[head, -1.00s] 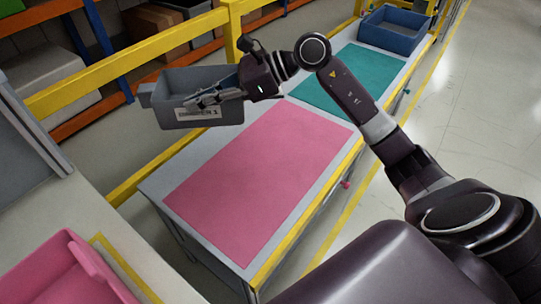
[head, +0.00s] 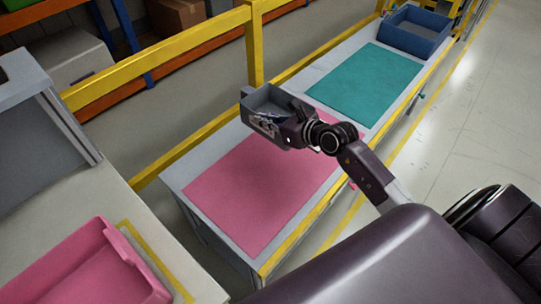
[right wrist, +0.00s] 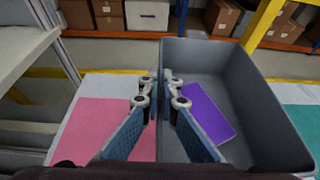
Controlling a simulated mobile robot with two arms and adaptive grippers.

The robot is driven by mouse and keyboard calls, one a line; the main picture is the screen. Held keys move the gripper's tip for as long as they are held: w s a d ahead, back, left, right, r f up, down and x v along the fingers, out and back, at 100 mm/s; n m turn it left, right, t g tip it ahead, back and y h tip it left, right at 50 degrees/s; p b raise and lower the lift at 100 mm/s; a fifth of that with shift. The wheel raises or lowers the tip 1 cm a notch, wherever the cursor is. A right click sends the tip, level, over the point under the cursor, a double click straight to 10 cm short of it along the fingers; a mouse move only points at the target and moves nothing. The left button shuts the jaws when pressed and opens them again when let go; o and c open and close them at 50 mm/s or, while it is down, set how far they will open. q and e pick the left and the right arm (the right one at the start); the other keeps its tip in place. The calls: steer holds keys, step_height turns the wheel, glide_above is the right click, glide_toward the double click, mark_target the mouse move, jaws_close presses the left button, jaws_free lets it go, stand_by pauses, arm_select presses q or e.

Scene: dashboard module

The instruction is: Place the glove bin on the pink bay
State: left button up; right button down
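A grey open bin (head: 264,100), apparently the glove bin, hangs in my right gripper (head: 267,125) over the far edge of the bench. In the right wrist view, my right gripper (right wrist: 160,110) has one finger on each side of the near-left wall of the bin (right wrist: 205,62). A flat purple item (right wrist: 208,113) lies inside the bin. The pink bay (head: 262,200) is a flat rectangle on the bench, left of the bin in the right wrist view (right wrist: 92,120). Whether the bin touches the bench cannot be told. My left gripper is out of view.
A teal bay (head: 362,83) lies beyond the pink one, with a blue bin (head: 411,32) past it. A yellow rail and post (head: 254,50) run behind the bench. A pink tray (head: 85,270) sits on the left table. The pink bay is clear.

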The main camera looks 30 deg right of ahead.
steer(key=shift+w+f+b, duration=0.1)
steer(key=shift+f+b, duration=2.3)
steer(key=shift+f, duration=5.95)
steer(key=shift+f, duration=0.2)
steer(key=c, duration=2.2)
jaws_free()
steer(key=shift+o, duration=0.2)
steer(key=shift+r, duration=0.15)
